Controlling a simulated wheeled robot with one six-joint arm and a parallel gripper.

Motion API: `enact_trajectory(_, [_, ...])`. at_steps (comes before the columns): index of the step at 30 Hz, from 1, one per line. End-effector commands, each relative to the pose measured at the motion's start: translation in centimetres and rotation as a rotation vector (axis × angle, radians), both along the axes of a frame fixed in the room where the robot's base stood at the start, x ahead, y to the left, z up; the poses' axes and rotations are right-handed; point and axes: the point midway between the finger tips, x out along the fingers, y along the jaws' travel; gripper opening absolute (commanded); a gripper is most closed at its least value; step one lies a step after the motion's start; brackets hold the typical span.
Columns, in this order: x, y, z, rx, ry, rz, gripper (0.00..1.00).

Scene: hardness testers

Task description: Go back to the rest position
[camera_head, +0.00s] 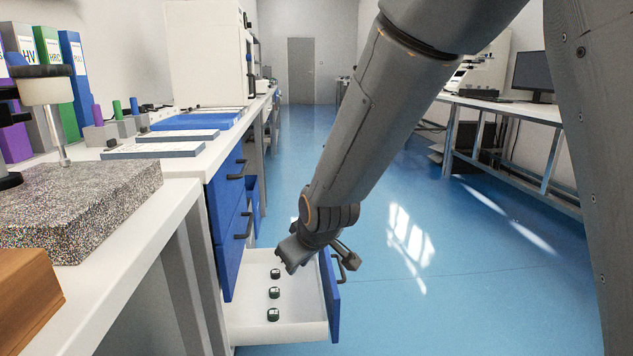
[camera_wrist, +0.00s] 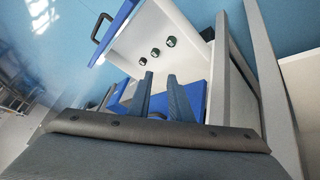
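My arm reaches down from the upper right in the head view.
A white bench (camera_head: 150,210) with blue drawers (camera_head: 228,225) runs along the left. A granite block (camera_head: 80,215), a wooden block (camera_head: 25,290) and binders (camera_head: 72,70) stand on it. A desk (camera_head: 510,110) with a monitor (camera_head: 533,72) is at right. The blue floor between is clear.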

Motion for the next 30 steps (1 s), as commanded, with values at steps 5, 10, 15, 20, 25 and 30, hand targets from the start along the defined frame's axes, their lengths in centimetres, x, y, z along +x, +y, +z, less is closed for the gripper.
enact_trajectory(5, [-9.8, 0.3, 2.4, 0.011, 0.193, -0.061, 0.18])
enact_trajectory(10, [-18.2, -0.4, 3.6, 0.009, 0.361, -0.114, 0.18])
enact_trajectory(15, [-24.1, -1.2, 4.4, -0.002, 0.478, -0.148, 0.18])
enact_trajectory(20, [-28.7, -2.2, 4.9, -0.017, 0.567, -0.170, 0.18])
enact_trajectory(25, [-31.1, -3.4, 6.1, -0.029, 0.619, -0.201, 0.18])
enact_trajectory(30, [-30.6, -4.1, 7.7, -0.028, 0.616, -0.235, 0.18])
